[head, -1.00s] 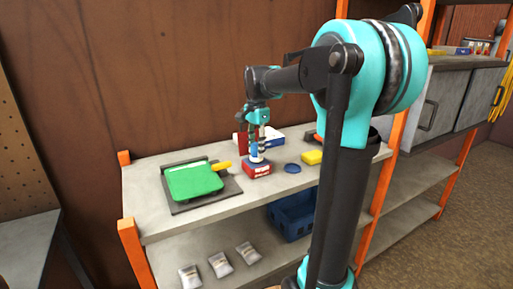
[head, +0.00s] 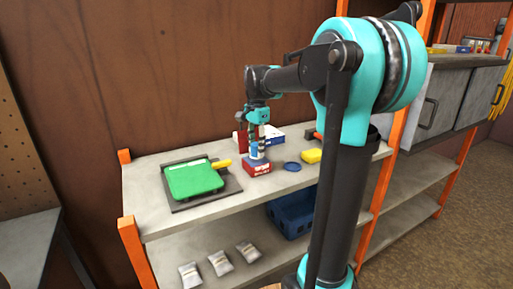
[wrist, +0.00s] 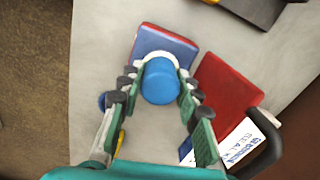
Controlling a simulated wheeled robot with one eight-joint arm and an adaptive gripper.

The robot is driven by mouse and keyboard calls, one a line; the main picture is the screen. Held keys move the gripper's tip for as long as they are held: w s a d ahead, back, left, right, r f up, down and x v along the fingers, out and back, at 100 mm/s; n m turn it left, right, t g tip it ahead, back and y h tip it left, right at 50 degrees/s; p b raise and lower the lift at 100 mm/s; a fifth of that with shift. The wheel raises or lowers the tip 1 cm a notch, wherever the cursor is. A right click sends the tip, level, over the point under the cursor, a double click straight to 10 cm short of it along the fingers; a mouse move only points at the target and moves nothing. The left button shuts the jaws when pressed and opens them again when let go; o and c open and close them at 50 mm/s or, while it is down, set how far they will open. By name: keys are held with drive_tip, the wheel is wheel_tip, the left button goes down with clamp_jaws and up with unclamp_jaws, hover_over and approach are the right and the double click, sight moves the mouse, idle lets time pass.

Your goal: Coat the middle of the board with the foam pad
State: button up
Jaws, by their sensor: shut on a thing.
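My gripper (wrist: 160,85) is shut on a blue, round-topped piece (wrist: 161,82) with a white collar, which seems to be the foam pad's handle. It stands upright over a red and blue box (wrist: 180,44); this box also shows in the head view (head: 257,169). The pad's underside is hidden, so I cannot tell if it touches the box. In the head view my gripper (head: 257,150) is right of a green board (head: 195,180), which lies on a dark grey base (head: 188,206) with a yellow piece (head: 222,164) at its edge.
A blue disc (head: 292,166) and a yellow block (head: 312,156) lie right of the red and blue box. A red and white item (wrist: 228,88) stands close behind. A blue crate (head: 290,216) and several packets (head: 220,262) are on the lower shelf. The shelf's front edge is clear.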

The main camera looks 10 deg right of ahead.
sight(256, 143)
idle(0.4)
drive_tip(key=shift+r, duration=3.45)
